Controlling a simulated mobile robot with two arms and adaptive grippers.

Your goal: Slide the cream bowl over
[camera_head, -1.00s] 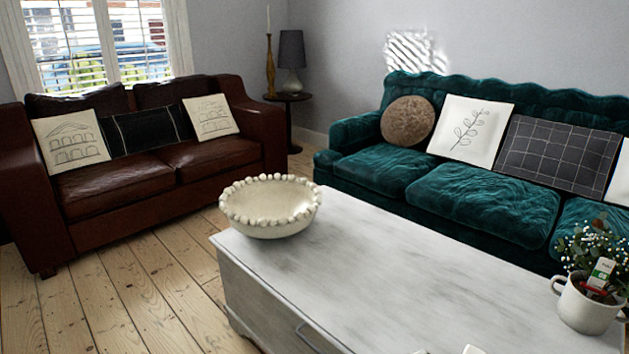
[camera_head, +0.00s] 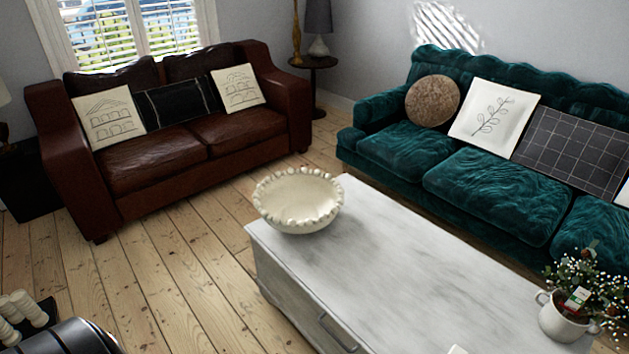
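The cream bowl (camera_head: 297,218), with a beaded rim, sits upright near the far left corner of the whitewashed coffee table (camera_head: 400,255). It looks empty. Neither of my grippers is recognisable in the head view, and nothing touches the bowl.
A potted plant in a white mug (camera_head: 566,322) stands at the table's right end. A small white thing is cut off at the bottom edge. A teal sofa (camera_head: 490,190) and a brown leather sofa (camera_head: 160,180) stand behind. Floorboards (camera_head: 170,275) are clear left of the table. Dark and cream shapes at bottom left are unclear.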

